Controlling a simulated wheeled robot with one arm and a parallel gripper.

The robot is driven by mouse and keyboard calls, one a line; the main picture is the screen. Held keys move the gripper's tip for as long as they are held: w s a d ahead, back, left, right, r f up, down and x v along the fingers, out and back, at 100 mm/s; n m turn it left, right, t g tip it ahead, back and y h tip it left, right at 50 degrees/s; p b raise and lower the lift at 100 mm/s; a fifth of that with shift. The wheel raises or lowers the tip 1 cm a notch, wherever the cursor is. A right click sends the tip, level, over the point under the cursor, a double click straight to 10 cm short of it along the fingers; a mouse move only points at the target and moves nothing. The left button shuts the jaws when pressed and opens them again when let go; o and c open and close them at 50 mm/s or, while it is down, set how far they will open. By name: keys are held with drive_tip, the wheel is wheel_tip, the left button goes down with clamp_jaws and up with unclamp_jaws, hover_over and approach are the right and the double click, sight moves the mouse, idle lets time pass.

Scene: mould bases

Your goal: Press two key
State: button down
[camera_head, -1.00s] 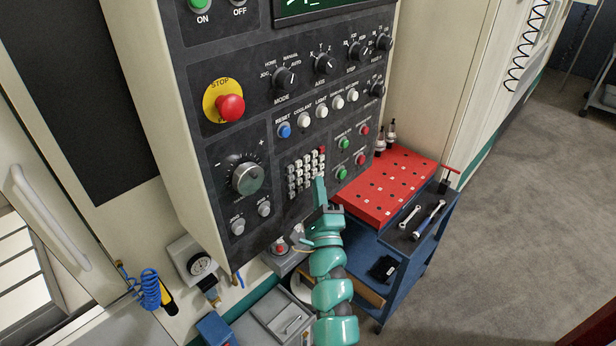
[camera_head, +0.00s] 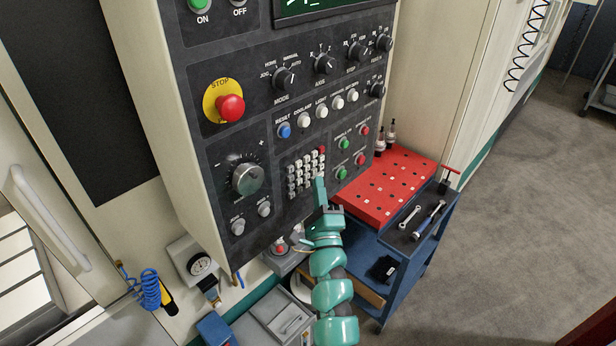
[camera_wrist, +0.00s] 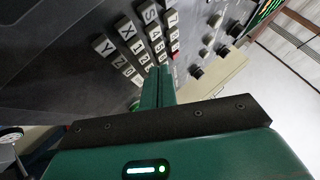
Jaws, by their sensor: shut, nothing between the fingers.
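The keypad (camera_head: 305,172) is a block of small pale keys with a red one at its top right, on the dark control panel. It also shows in the wrist view, where the letter keys X (camera_wrist: 127,28) and Y (camera_wrist: 104,45) are readable. The number keys beyond X are small and partly hidden by my fingers; a key just short of the fingertips (camera_wrist: 143,57) may be the two key. My gripper (camera_head: 320,181) is shut and empty, its teal fingers at the keypad's lower right. In the wrist view the fingertips (camera_wrist: 158,70) overlap the keys; I cannot tell whether they touch.
A red emergency stop (camera_head: 230,108), a large dial (camera_head: 246,178) and coloured buttons surround the keypad. Green and red buttons (camera_head: 344,173) lie just to its right. A blue cart with a red top (camera_head: 350,208) stands to the right of my arm.

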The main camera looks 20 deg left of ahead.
drive_tip(key=shift+w+a, duration=0.1)
drive_tip(key=shift+a, duration=0.05)
idle(0.5)
drive_tip(key=shift+w+a+b, duration=0.1)
drive_tip(key=shift+a+b, duration=0.15)
drive_tip(key=shift+b, duration=0.2)
drive_tip(key=shift+w+a, duration=0.1)
drive_tip(key=shift+a, duration=0.25)
idle(0.6)
drive_tip(key=shift+d, duration=0.1)
drive_tip(key=shift+s+d+b, duration=0.3)
drive_tip(key=shift+d+b, duration=0.15)
drive_tip(key=shift+d, duration=0.15)
drive_tip(key=d, duration=0.1)
drive_tip(key=s+d, duration=0.1)
drive_tip(key=d, duration=0.1)
drive_tip(key=d+b, duration=0.1)
drive_tip(key=shift+s+d, duration=0.35)
drive_tip(key=shift+d, duration=0.05)
